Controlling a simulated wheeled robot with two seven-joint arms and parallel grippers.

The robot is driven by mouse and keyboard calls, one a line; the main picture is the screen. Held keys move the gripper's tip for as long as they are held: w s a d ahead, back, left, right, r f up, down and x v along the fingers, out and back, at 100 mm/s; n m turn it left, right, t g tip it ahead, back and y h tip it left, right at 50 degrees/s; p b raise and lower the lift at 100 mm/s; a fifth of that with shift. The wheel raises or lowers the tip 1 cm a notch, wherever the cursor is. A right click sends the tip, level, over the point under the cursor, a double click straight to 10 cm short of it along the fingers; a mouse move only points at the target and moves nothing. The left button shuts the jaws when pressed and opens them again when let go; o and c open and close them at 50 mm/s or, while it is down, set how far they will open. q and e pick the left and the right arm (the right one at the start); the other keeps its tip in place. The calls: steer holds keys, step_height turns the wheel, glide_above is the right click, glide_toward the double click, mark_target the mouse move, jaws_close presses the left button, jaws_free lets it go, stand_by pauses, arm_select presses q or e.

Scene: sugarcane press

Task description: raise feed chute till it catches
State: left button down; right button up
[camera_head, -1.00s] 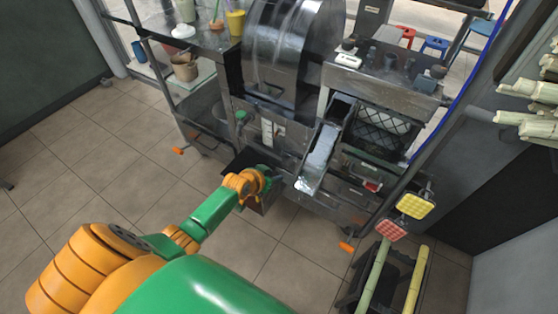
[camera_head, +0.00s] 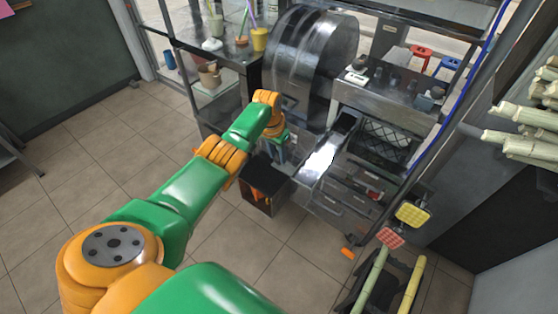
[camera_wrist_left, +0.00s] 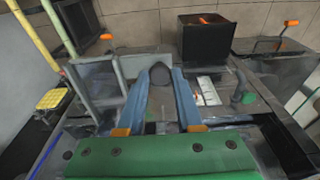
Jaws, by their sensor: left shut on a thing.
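The feed chute (camera_head: 320,160) is a bright metal trough on the front of the press, sloping down toward me in the head view. In the left wrist view a grey trough-like frame, seemingly the chute (camera_wrist_left: 100,82), stands left of my fingers. I cannot tell what the knob belongs to. My right gripper is out of view.
A black bin (camera_head: 258,200) with something orange inside stands on the floor below my left wrist. The large drum cover (camera_head: 312,60) rises behind the gripper. Cane lengths (camera_head: 378,280) stand at the lower right. The tiled floor at left is clear.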

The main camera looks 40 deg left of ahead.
arm_select(q)
steer(key=shift+w+r, duration=0.1)
steer(key=shift+r, duration=0.5)
steer(key=c, duration=0.6)
jaws_free()
steer(key=shift+w, duration=0.1)
steer(key=shift+o, duration=0.2)
steer(key=shift+w+f, duration=0.2)
steer(key=shift+f, duration=0.05)
steer(key=shift+r, duration=0.3)
steer(key=r, duration=0.2)
steer(key=r+p, duration=0.1)
steer(key=r, duration=0.1)
steer(key=s+r, duration=0.1)
steer(key=r, duration=0.1)
steer(key=shift+s+r+p, duration=0.1)
steer(key=shift+r+p, duration=0.15)
steer(key=shift+p, duration=0.05)
